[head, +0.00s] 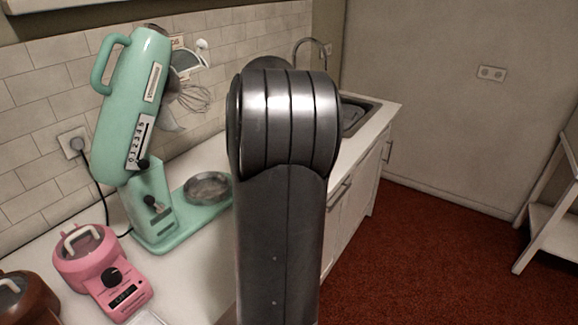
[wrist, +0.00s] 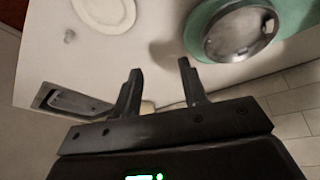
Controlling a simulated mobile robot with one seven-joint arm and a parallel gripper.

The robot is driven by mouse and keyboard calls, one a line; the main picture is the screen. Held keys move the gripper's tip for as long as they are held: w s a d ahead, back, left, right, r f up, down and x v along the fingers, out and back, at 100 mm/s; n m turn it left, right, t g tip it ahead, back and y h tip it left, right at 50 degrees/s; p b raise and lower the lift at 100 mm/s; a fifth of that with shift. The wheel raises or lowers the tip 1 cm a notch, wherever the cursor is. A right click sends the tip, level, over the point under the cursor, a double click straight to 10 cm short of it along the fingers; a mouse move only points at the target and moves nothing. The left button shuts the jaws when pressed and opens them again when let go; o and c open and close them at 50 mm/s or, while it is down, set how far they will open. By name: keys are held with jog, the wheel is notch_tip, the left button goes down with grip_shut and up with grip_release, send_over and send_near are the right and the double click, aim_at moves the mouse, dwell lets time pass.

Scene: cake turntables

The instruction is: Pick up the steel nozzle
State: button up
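A small grey object (wrist: 69,36), which looks like the steel nozzle, sits on the white counter (wrist: 45,62) at the upper left of the wrist view, below a white round plate (wrist: 82,10). It is too small and blurred to make out its shape well. My gripper (wrist: 160,69) is open, its two dark fingers apart with nothing held between the tips. The grey object lies to the upper left of the fingers, apart from them. In the head view my own arm blocks the middle of the counter, and neither the nozzle nor my gripper shows.
A mint-green stand mixer (head: 140,115) with a steel bowl (head: 208,188) stands against the tiled wall; the bowl (wrist: 232,36) is right of my fingers in the wrist view. A pink appliance (head: 100,272) is front left. A sink (wrist: 68,101) is set into the counter.

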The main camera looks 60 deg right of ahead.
jog(key=s+d+f+m, duration=0.1)
jog(key=s+d+f, duration=0.2)
jog(key=s+d, duration=0.45)
jog(key=s+d+f+m, duration=0.1)
jog(key=s+d+f, duration=0.25)
jog(key=d, duration=0.75)
jog(key=shift+t, duration=0.3)
jog(key=x, duration=0.5)
jog(key=shift+s, duration=0.25)
jog(key=x, duration=0.5)
jog(key=shift+d+f, duration=0.25)
jog(key=shift+d, duration=0.2)
jog(key=shift+c, duration=0.6)
grip_shut()
